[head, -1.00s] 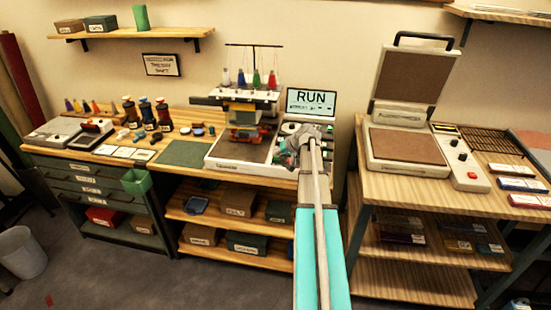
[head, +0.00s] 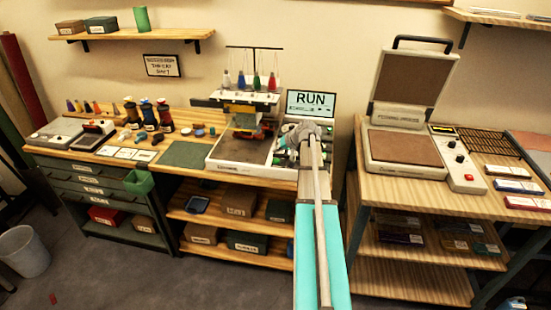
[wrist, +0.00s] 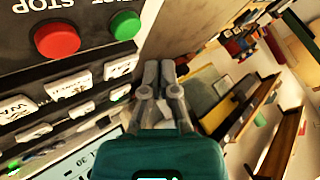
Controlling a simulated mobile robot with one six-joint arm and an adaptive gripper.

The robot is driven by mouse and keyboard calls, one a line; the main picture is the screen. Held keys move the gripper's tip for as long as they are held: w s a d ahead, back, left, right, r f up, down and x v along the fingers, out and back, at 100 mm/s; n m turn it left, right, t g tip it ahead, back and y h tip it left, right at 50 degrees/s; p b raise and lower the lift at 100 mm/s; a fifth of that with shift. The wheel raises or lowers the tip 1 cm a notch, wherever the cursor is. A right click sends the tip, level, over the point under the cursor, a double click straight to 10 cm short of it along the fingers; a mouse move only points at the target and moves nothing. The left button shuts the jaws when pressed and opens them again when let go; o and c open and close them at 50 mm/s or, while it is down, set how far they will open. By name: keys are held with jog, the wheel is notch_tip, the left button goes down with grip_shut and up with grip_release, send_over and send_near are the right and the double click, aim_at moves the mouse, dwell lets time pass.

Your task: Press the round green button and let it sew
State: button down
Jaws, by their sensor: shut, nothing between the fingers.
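The round green button (wrist: 125,25) sits on the dark control panel in the wrist view, beside a larger red button (wrist: 57,38) by the printed word STOP. My gripper (wrist: 159,66) is shut and empty; its fingertips appear to the right of and below the green button in that view, with a gap between them in the picture. In the head view the sewing machine (head: 222,165) stands on the bench, its screen (head: 311,103) reading RUN. My gripper (head: 287,152) is over the machine's right side, where my arm hides the buttons.
Thread cones (head: 257,82) stand on top of the machine. White labelled keys (wrist: 67,87) fill the panel below the buttons.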

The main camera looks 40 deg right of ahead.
jog(key=shift+r+p, duration=1.15)
jog(key=shift+r, duration=0.3)
jog(key=s+a+f+n+g, duration=0.2)
jog(key=a, duration=1)
jog(key=s+a+f+n+g, duration=0.1)
jog(key=a+g, duration=0.2)
jog(key=a, duration=0.9)
jog(key=s+a+n+g+h, duration=0.1)
jog(key=s+a+g, duration=0.1)
jog(key=s+a, duration=0.4)
jog(key=s+a+f+n+g+h+p, duration=0.1)
jog(key=s+a, duration=0.6)
jog(key=a, duration=0.6)
jog(key=shift+s+a+n+g+h, duration=0.2)
jog(key=shift+a+n+g+h, duration=0.1)
jog(key=shift+n+g, duration=0.1)
